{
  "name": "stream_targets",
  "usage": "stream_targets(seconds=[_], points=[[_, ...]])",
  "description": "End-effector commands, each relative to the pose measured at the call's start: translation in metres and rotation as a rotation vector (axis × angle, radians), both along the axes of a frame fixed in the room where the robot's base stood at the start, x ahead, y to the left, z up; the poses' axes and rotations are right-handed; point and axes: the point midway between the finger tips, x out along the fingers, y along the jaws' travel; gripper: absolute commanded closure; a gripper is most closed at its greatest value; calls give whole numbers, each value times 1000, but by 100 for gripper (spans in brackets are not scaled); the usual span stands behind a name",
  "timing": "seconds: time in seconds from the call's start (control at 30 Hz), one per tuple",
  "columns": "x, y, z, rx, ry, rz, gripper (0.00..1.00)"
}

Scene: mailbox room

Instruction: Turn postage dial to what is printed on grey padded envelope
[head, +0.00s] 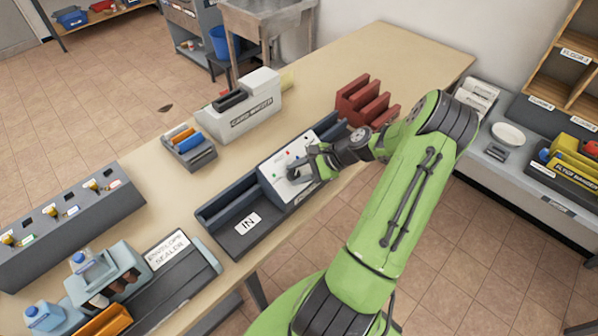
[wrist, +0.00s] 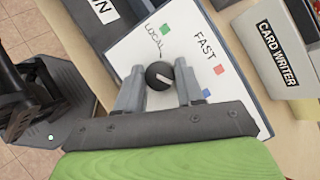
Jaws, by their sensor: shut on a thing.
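The postage dial (wrist: 160,75) is a round black knob with a white line on it. It sits on a white panel (wrist: 130,45), which in the head view is the sloped face (head: 279,163) of a dark blue unit. In the wrist view a green square lies by LOCAL, a red square by FAST, and a blue square lies partly beside my finger. My gripper (wrist: 159,85) is shut on the dial, one finger on each side. In the head view my gripper (head: 298,172) covers the dial. I cannot make out a grey padded envelope in either view.
An IN tray (head: 247,224) adjoins the dial unit on the left. A card writer (head: 253,108) stands behind it, and a red rack (head: 366,101) stands to the right. An envelope sealer (head: 170,262) is at the front left. The far right of the table (head: 415,55) is clear.

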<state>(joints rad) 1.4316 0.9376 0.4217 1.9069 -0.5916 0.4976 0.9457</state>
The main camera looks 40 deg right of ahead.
Motion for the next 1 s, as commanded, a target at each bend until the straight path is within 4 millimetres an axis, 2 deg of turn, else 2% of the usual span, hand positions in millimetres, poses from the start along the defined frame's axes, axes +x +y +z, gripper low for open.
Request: stream_targets(seconds=[0.27,1.0], points=[[1,0,2,-89,2,130,93],[4,1,2,-459,-10,671,93]])
